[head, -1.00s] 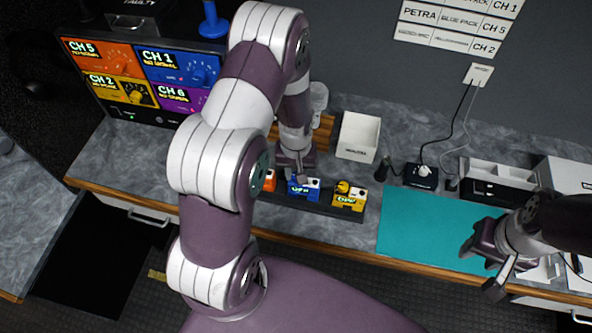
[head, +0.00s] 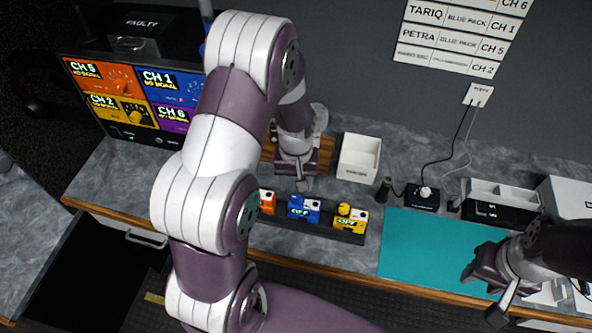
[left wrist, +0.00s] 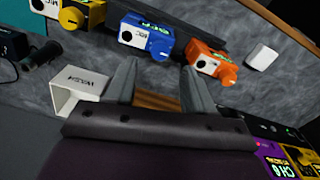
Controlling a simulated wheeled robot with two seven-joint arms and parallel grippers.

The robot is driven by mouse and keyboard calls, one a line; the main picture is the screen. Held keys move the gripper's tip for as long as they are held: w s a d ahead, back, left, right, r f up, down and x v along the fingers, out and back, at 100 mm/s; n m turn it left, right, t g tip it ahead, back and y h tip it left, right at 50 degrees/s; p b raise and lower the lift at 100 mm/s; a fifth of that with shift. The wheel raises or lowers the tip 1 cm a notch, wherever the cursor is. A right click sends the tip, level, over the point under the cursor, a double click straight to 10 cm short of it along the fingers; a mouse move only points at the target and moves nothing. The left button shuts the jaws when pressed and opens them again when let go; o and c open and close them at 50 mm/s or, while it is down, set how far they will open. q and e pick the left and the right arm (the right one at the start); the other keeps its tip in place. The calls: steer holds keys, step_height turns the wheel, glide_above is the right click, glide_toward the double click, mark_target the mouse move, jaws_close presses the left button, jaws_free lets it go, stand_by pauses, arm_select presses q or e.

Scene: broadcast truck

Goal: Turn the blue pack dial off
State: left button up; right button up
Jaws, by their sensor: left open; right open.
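The blue pack (head: 304,212) sits in a dark rack strip on the counter, between an orange pack (head: 267,201) and a yellow pack (head: 350,220). Its lit label appears to read OFF in the head view. My right gripper (head: 484,292) is open near the teal mat, far from the packs.
A white box (head: 358,158) stands behind the yellow pack. A black adapter (head: 422,199) with cables and a teal mat (head: 430,240) lie to the right. The monitor (head: 135,98) with coloured channel panels stands at the left. The counter's front edge runs before the rack.

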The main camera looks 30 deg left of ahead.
mark_target(296, 196)
arm_select(q)
step_height(296, 196, up, 7)
steer(key=shift+b, duration=0.45)
steer(key=shift+r, duration=0.1)
steer(key=s+d+f+m+t+b, duration=0.1)
steer(key=s+d+m+b, duration=0.3)
steer(key=s, duration=0.5)
steer(key=shift+s+d+f+m, duration=0.15)
steer(key=shift+d+f+m, duration=0.45)
steer(key=shift+f, duration=0.3)
steer(key=shift+s+d, duration=0.1)
steer(key=shift+s, duration=0.05)
